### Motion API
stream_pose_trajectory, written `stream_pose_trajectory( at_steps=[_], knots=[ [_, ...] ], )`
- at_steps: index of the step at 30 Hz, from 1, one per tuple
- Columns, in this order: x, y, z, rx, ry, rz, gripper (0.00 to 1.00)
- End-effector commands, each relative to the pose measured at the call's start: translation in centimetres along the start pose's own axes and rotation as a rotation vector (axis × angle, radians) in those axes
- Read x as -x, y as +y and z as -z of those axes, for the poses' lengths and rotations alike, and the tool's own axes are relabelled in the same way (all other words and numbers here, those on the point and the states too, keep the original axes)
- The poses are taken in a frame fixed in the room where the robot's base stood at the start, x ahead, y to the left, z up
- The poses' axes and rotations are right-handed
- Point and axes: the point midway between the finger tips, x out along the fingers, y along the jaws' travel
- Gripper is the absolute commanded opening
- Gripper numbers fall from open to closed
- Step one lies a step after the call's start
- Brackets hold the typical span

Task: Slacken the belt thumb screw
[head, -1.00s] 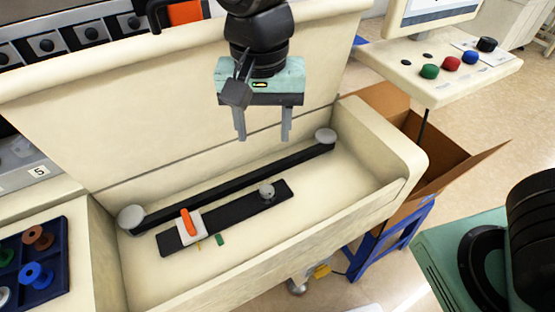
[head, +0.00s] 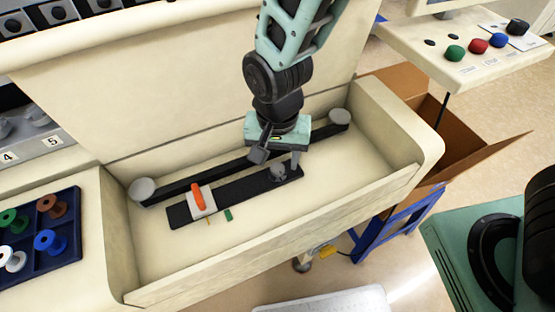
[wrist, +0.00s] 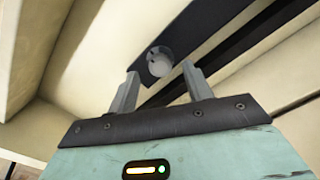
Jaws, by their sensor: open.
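The thumb screw, a grey round knob (head: 278,173), stands near the right end of a black plate (head: 238,190) in the cream trough. In the wrist view the knob (wrist: 160,62) shows just beyond my fingertips, between their lines. The wrist view shows my two grey fingers (wrist: 160,76) apart with nothing gripped. I cannot tell whether they touch the knob. The black belt (head: 190,188) runs behind the plate between two grey rollers (head: 141,189) (head: 340,117).
An orange lever (head: 198,197) on a white block sits at the plate's left part, with a small green piece (head: 228,215) in front. The trough's front wall (head: 290,235) and right wall (head: 395,130) bound the space. A blue tray (head: 60,250) of spools stands left.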

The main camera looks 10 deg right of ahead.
Motion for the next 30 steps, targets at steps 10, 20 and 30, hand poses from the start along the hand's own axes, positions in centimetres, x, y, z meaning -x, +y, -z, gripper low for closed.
stream_pose_trajectory(
  at_steps=[10, 20, 30],
  knots=[
    [-2.0, 0.0, 0.0, 0.000, 0.000, 0.001, 0.50],
    [-1.9, 0.0, 0.0, 0.000, 0.001, 0.001, 0.09],
    [-1.9, 0.0, 0.0, 0.026, 0.000, 0.001, 0.06]
  ],
)
